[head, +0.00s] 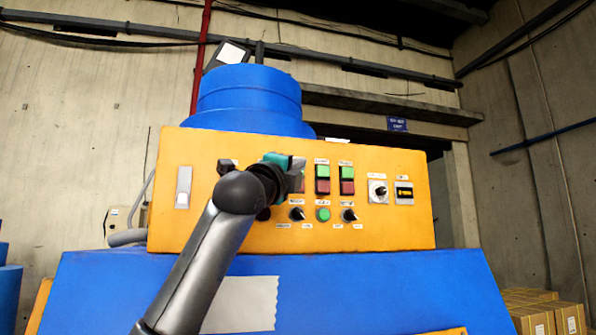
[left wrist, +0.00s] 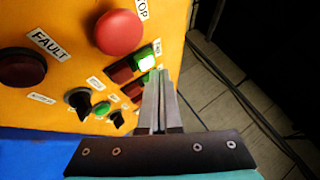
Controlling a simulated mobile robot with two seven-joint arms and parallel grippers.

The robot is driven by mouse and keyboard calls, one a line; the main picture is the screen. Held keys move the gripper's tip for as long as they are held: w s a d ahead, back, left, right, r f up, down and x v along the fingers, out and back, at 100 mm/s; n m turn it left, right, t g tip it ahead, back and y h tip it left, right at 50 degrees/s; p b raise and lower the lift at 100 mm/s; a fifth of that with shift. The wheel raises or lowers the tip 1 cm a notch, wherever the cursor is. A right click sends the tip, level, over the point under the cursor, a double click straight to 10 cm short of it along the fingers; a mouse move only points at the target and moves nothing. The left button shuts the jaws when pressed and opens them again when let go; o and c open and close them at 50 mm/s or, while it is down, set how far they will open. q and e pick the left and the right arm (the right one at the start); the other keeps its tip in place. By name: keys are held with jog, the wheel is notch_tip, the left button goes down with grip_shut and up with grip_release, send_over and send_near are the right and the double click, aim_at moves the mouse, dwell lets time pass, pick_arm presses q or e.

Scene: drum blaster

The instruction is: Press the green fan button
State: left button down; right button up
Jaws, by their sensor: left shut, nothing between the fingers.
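The yellow control panel (head: 230,230) faces me, with green buttons above red ones. Two green buttons, the nearer (head: 322,171) and the farther (head: 346,172), show right of my left gripper in the head view. Their labels are too small to read, so I cannot tell which is the fan's. My left gripper (head: 298,168) is shut and empty in front of the panel, hiding part of it. In the left wrist view its fingertips (left wrist: 159,73) are beside a green button (left wrist: 148,77); contact cannot be told. Another green button (left wrist: 144,62) looks bright. My right gripper is not in view.
A round green button (head: 323,214) sits between two black knobs lower down. A blue drum (head: 250,95) rises behind the panel. Boxes (head: 545,312) stand at lower right.

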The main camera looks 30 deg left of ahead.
pick_arm(q)
jog(key=shift+s+d+b, duration=0.55)
jog(key=shift+s+d, duration=1.15)
jog(key=shift+d, duration=0.25)
